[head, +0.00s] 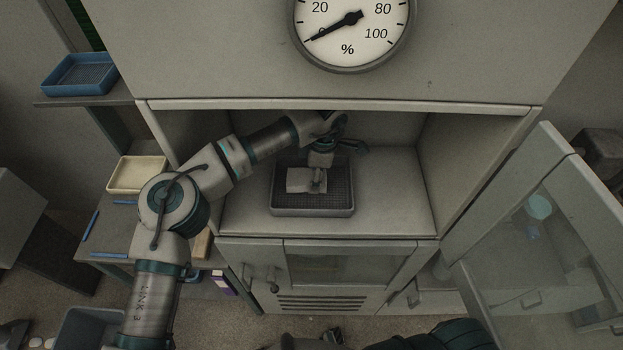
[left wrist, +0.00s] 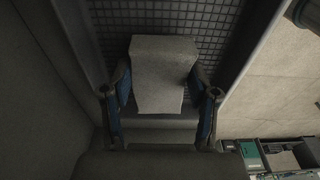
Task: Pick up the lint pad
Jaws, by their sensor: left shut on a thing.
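The lint pad (head: 301,180) is a pale grey block in the head view, over a dark mesh tray (head: 313,211) inside the open cabinet bay. My left gripper (head: 319,181) reaches down into the bay and is shut on the pad. In the left wrist view the pad (left wrist: 163,65) sits between the two blue-sided fingers of the left gripper (left wrist: 157,88), with the mesh behind it. I cannot tell whether the pad still touches the tray. Dark parts at the bottom edge of the head view seem to be my right arm; its jaws are not clear.
The bay's side walls and top edge (head: 340,105) stand close around my left arm. A clear door (head: 540,230) hangs open at the right. A cream tray (head: 138,174) stands on a side table, and a blue tray (head: 80,75) on a shelf. The bay floor right of the mesh tray is bare.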

